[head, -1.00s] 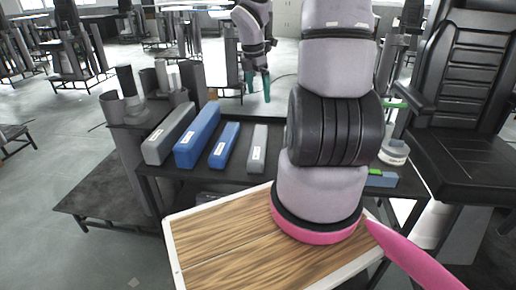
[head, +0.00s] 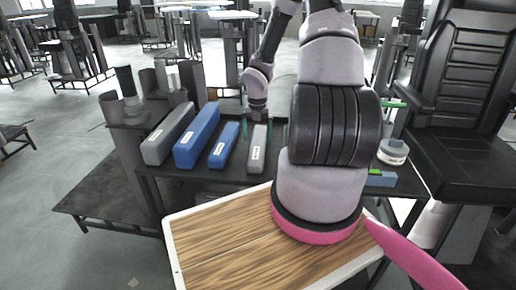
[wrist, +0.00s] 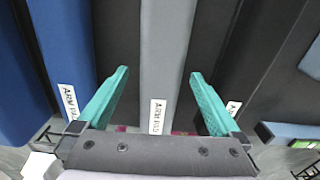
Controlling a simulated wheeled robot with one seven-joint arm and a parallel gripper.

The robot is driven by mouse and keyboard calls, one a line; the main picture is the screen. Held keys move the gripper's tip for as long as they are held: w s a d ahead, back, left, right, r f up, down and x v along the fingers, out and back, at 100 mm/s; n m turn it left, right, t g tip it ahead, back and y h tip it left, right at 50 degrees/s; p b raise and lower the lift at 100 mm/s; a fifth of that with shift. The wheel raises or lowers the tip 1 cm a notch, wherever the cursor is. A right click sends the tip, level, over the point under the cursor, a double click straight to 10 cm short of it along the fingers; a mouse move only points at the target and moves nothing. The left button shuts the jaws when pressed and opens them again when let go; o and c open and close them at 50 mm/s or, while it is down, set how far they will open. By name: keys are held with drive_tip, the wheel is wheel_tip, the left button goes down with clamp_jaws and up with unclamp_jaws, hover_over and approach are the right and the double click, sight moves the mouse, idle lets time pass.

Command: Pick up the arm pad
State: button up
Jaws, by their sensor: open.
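My gripper (head: 257,130) is open over the far part of this pad. In the wrist view my gripper (wrist: 158,73) has one teal finger on each side of the pad, with gaps showing. I cannot tell how far the fingertips are above the table.
A small blue pad (head: 224,145), a large blue pad (head: 197,136) and a large grey pad (head: 168,134) lie to the left. A dark, partly labelled pad-like piece (wrist: 225,80) is right of my gripper. A black chair (head: 465,120) stands at right.

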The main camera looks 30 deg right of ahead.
sight(258, 141)
wheel_tip(258, 141, down, 5)
drive_tip(key=shift+s, duration=0.15)
clamp_jaws()
